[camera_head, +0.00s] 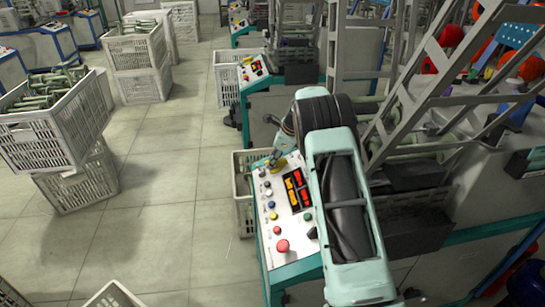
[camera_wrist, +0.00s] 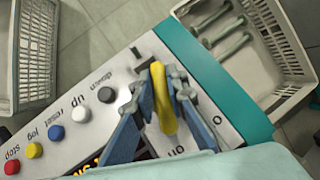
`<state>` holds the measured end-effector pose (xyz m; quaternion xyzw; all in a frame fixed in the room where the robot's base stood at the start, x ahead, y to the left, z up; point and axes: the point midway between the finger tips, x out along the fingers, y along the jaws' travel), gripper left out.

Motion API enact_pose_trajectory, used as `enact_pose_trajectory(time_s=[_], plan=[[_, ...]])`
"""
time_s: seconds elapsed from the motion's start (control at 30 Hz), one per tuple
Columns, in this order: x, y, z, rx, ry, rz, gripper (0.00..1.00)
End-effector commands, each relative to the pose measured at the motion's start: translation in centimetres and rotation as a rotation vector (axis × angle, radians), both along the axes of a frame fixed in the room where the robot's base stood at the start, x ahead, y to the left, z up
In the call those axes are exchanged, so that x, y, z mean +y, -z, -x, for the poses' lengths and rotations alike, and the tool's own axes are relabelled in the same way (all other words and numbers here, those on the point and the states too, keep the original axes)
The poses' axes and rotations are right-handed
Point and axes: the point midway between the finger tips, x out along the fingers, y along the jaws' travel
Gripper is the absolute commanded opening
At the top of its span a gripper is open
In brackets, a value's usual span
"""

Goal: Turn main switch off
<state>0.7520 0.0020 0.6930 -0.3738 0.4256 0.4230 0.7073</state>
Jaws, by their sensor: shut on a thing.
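The main switch is a yellow handle (camera_wrist: 163,105) on the white control panel (camera_wrist: 75,120). My gripper (camera_wrist: 162,88) has its blue-grey fingers shut on the handle, one on each side. In the wrist view, the handle's lower end lies near the printed word "on". The switch's base is hidden too. In the head view, my gripper (camera_head: 274,156) is at the far end of the panel (camera_head: 272,213), and a bit of the yellow switch (camera_head: 281,162) shows beside it.
The panel has black, white, blue, yellow and red buttons, with a large red knob (camera_head: 283,246) at its near end. An orange-lit display (camera_head: 297,190) is beside them. A white crate (camera_head: 243,195) stands by the machine. Stacked crates (camera_head: 60,125) stand left; the aisle floor between is clear.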

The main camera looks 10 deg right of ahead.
Motion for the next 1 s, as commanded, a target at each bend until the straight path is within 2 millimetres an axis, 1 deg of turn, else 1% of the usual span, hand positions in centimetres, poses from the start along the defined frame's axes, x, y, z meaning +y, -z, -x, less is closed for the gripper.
enact_pose_trajectory(time_s=[0.03, 0.3, 0.6, 1.0], plan=[[-0.07, -0.59, -0.11, 0.01, -0.025, 0.0, 0.0], [0.0, -0.27, -0.25, 0.06, -0.138, -0.001, 0.0], [0.12, -0.13, -0.34, 0.098, -0.227, -0.002, 0.0], [0.0, -0.16, -0.17, 0.114, -0.26, -0.001, 0.0]])
